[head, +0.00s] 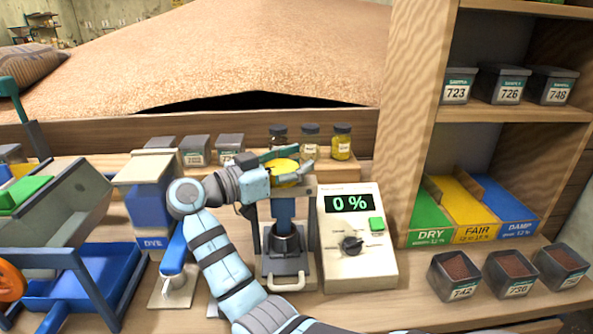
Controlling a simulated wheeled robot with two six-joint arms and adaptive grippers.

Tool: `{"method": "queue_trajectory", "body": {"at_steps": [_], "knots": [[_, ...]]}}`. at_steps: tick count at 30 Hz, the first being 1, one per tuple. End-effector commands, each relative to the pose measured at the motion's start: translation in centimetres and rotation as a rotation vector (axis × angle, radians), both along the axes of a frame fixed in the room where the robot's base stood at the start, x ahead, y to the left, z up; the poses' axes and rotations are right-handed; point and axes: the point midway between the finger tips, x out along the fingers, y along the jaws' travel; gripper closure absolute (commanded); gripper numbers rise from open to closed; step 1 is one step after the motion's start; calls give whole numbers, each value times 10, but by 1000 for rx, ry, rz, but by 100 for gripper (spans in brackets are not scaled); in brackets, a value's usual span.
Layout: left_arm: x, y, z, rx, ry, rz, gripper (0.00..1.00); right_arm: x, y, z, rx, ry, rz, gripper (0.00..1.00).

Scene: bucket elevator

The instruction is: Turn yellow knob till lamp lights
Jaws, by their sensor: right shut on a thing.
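The yellow knob (281,166) sits on top of a press-like stand (285,210) with a blue shaft and a dark cup below it. My right gripper (286,170) is at the knob with its fingers shut on it, one finger on the far side and one on the near side. The gripper and wrist hide part of the knob. A white meter box (370,268) stands right beside the stand. My left gripper is not in view.
A blue DYE dispenser (150,215) stands left of my arm. Small jars (341,141) and grey tubs line the ledge behind the stand. DRY, FAIR and DAMP bins (472,236) and sample tubs (455,290) are at the right. A grain heap (220,50) fills the back.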

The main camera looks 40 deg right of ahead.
Motion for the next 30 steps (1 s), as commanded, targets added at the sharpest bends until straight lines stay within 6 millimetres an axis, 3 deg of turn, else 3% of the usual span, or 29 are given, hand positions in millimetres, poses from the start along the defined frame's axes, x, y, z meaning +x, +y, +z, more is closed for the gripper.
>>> {"method": "queue_trajectory", "body": {"at_steps": [14, 15, 17, 26, 30], "knots": [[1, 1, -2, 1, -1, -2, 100, 0, 1, -2, 7, 4, -16, 83], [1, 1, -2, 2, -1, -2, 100, 0, 1, -2, 7, 4, -16, 52], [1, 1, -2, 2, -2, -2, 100, 0, 1, -1, 5, 4, -17, 42], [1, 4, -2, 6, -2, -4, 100, -2, -1, 0, 2, 2, -20, 40], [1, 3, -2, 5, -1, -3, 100, -1, -1, 14, 2, -3, -19, 40]]}}
